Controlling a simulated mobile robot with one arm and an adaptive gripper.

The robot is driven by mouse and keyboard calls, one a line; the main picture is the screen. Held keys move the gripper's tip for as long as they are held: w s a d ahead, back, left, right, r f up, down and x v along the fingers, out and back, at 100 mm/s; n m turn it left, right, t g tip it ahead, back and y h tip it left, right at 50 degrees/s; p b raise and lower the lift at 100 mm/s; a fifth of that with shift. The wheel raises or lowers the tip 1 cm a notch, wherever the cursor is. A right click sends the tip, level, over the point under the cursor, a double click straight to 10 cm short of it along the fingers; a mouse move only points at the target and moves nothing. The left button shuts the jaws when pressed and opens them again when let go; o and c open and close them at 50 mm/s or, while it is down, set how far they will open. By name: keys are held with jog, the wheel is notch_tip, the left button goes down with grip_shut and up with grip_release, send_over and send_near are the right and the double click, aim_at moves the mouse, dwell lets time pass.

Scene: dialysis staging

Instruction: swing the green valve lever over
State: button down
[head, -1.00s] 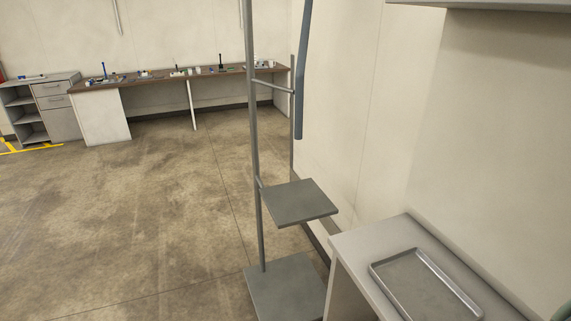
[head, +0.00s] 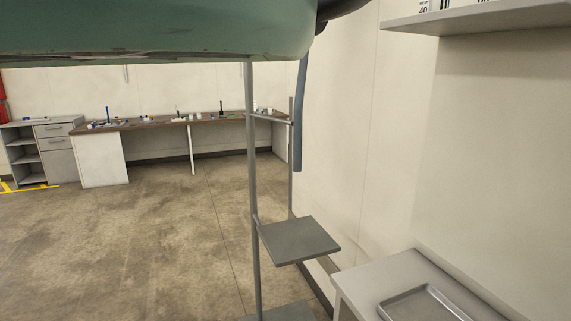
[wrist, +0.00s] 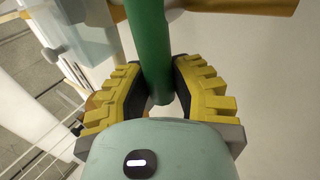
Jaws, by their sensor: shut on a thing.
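The green valve lever (wrist: 149,38) shows in the wrist view as a smooth green bar coming down from the top edge, its rounded end between my fingers. My gripper (wrist: 160,78), with yellow ribbed fingers and dark inner pads, is shut on the lever near that end. Parts of the lever's sides are hidden by the fingers. The valve body cannot be told clearly. The lever and gripper do not show in the head view, where my own green arm link covers the top left.
In the head view a grey pole stand (head: 254,190) with a small square shelf (head: 299,240) stands mid-picture. At lower right is a grey counter (head: 365,280) with a metal tray (head: 425,304). A workbench (head: 150,125) lines the back wall. The floor at left is clear.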

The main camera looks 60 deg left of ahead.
jog(key=c, duration=0.8)
grip_release()
jog(key=shift+o, duration=0.2)
jog(key=shift+s+f, duration=0.1)
jog(key=v, duration=1.1)
jog(key=shift+s+f, duration=0.15)
jog(key=shift+s, duration=0.2)
jog(key=shift+w+a, duration=0.1)
